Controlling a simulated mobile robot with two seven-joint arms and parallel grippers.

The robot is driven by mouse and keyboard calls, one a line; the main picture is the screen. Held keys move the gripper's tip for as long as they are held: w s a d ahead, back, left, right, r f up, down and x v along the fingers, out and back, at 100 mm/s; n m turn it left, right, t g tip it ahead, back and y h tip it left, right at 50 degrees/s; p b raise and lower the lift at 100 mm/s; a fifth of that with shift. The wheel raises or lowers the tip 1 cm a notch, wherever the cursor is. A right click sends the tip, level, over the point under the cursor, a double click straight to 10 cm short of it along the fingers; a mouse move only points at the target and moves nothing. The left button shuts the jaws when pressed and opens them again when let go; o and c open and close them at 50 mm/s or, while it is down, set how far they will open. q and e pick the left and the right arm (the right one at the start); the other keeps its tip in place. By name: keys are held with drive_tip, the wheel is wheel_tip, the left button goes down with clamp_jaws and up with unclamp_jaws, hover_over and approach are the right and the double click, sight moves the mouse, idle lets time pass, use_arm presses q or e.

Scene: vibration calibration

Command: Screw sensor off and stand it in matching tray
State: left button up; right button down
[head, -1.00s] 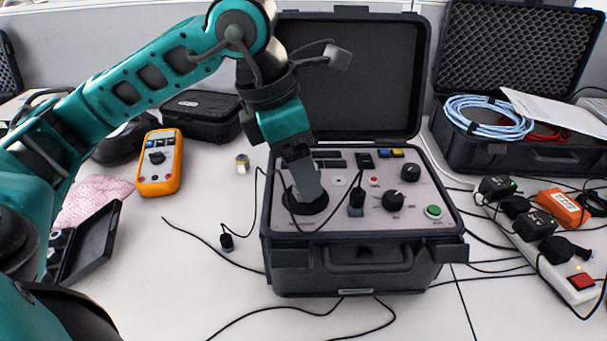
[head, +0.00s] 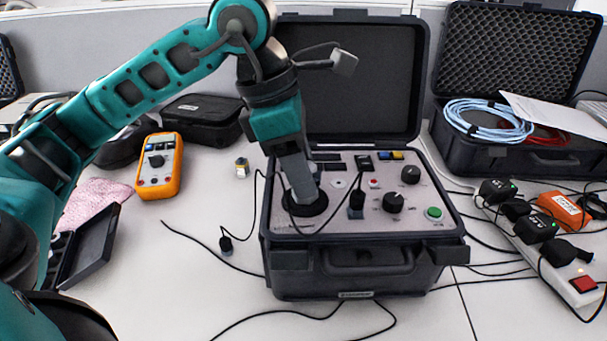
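My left gripper (head: 305,199) points down at the round black mount (head: 319,207) on the left of the calibrator's grey panel (head: 335,219). Its fingers show from one side, so I cannot tell if they are open or shut. Any sensor on the mount is hidden by the fingers. A dark open tray (head: 92,243) lies at the left, partly hidden behind my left arm; its contents are mostly hidden. A small silver and yellow piece (head: 242,168) stands on the table left of the calibrator; I cannot tell what it is. My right gripper is not in view.
A black plug (head: 226,243) on a thin cable lies left of the case. An orange multimeter (head: 159,167) and pink cloth (head: 97,200) lie further left. The open lid (head: 350,80) rises behind the panel. A power strip (head: 547,255) stands right. The front table is clear except for cables.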

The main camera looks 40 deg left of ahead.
use_arm(q)
drive_tip(key=shift+w+a+r, duration=0.1)
drive_tip(key=shift+w+a, duration=0.05)
drive_tip(key=shift+a, duration=0.1)
drive_tip(key=c, duration=0.4)
drive_tip(key=shift+d+n+t+y, duration=0.1)
drive_tip(key=shift+n+t+y, duration=0.35)
drive_tip(key=shift+n, duration=1.65)
drive_tip(key=shift+c, duration=0.2)
drive_tip(key=n+y, duration=0.1)
drive_tip(key=n, duration=0.2)
drive_tip(key=shift+d, duration=0.15)
drive_tip(key=shift+n+t+p, duration=0.25)
drive_tip(key=shift+n+p, duration=0.05)
drive_tip(key=shift+n, duration=0.3)
clamp_jaws()
